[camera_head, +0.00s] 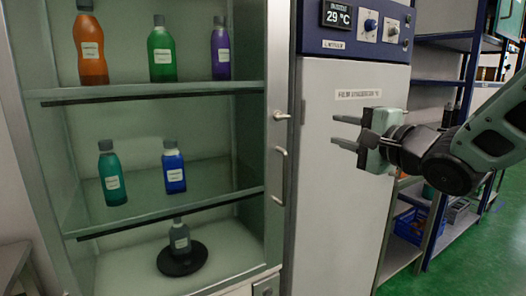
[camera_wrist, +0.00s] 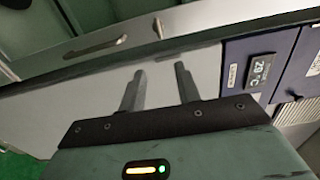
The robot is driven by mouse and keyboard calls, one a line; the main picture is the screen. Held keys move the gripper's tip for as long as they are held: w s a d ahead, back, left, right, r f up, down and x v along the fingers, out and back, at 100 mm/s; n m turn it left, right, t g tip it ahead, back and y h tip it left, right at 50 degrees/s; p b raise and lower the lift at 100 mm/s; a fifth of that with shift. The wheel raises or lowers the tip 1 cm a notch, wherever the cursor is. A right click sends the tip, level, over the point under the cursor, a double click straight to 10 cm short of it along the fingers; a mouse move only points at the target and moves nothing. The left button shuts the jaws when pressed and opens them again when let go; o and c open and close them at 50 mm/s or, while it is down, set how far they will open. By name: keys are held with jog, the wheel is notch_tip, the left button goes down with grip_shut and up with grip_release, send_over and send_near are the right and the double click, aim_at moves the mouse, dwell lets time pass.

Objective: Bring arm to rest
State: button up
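My gripper (camera_head: 346,131) is at the right in the head view, in front of a white cabinet door. Its two fingers point left and stand apart with nothing between them. In the wrist view my gripper (camera_wrist: 160,78) also shows two separated, empty fingers. My arm reaches in from the right edge of the head view, raised off every surface.
A glass-fronted cabinet with shelves (camera_head: 165,88) stands at the left, holding several coloured bottles. One grey bottle (camera_head: 180,238) stands on a black round base (camera_head: 182,262). The white cabinet (camera_head: 335,215) has a blue control panel (camera_head: 357,25) on top. Blue shelving (camera_head: 440,42) stands at the right.

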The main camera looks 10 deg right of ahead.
jog(key=s+a+f+n+g+h, duration=0.1)
jog(key=s+a+f+n+g, duration=0.3)
jog(key=f, duration=0.3)
jog(key=s+a+f+n+g+h, duration=0.1)
jog(key=s+a+f+n+g, duration=0.15)
jog(key=a+f+n, duration=0.35)
jog(key=s+a+f+n+g+h, duration=0.1)
jog(key=s+f+n+g, duration=0.3)
jog(key=s, duration=0.6)
jog(key=s+a+f+n+g+h, duration=0.2)
jog(key=s+f+n+g, duration=0.3)
jog(key=s+n, duration=0.3)
jog(key=shift+s+a+g, duration=0.25)
jog(key=shift+s+g, duration=0.6)
jog(key=shift+f, duration=0.1)
